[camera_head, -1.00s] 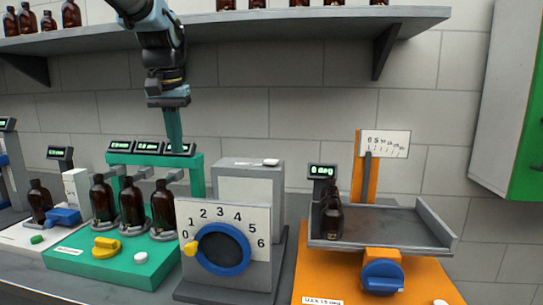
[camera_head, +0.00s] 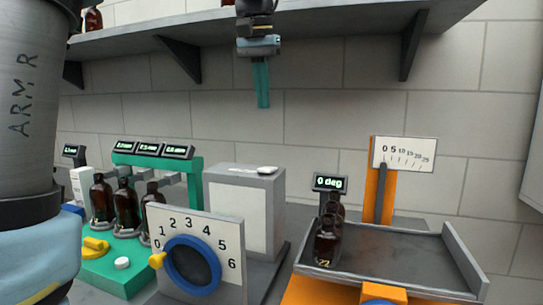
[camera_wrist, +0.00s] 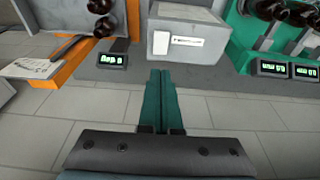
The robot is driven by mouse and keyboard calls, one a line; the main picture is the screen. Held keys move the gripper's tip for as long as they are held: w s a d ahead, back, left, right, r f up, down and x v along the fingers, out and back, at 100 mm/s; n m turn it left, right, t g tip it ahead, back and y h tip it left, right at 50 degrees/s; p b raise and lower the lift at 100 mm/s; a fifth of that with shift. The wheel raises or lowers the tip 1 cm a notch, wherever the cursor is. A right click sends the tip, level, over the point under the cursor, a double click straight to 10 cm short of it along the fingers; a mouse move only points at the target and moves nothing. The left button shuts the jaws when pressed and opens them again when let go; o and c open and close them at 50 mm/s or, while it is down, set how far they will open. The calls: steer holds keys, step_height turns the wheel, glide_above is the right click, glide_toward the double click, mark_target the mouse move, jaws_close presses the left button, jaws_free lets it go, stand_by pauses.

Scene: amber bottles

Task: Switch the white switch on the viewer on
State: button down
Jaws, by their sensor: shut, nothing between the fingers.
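The viewer (camera_head: 230,208) is a grey box with a white front panel, standing behind a dial plate. Its white switch (camera_head: 267,170) lies on the box top, toward the right. The switch also shows as a small white block in the wrist view (camera_wrist: 161,42), beside a white label. My gripper (camera_head: 263,105) points down with its teal fingers together and empty. It is well above the switch and apart from it. In the wrist view the fingertips (camera_wrist: 160,72) appear just short of the box. I cannot tell which way the switch is tipped.
The dial plate (camera_head: 227,227) with a blue ring stands before the viewer. A green stand (camera_head: 197,180) with amber bottles is at left. A grey tray (camera_head: 400,250) with bottles and a "0 deg" display (camera_head: 331,183) are at right. A shelf (camera_head: 300,25) hangs above.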

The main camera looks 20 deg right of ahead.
mark_target(266, 169)
steer(key=shift+f, duration=0.15)
steer(key=x, duration=0.4)
steer(key=p+x, duration=0.1)
steer(key=x, duration=0.3)
steer(key=p+x, duration=0.1)
steer(key=x, duration=0.3)
steer(key=shift+s+a+f, duration=0.35)
steer(key=shift+f, duration=0.55)
steer(key=shift+f, duration=0.1)
steer(key=b, duration=0.1)
steer(key=f+b, duration=0.1)
steer(key=b, duration=0.1)
steer(key=shift+s+a+f+t+h, duration=0.1)
steer(key=shift+s+a+t+h, duration=0.1)
steer(key=shift+s+t+h, duration=0.15)
steer(key=shift+w+r+p, duration=0.15)
steer(key=shift+r+p, duration=0.2)
steer(key=shift+d, duration=0.1)
steer(key=shift+w+d+r+p, duration=0.35)
steer(key=shift+w+d+p, duration=0.1)
steer(key=shift+w+p, duration=0.2)
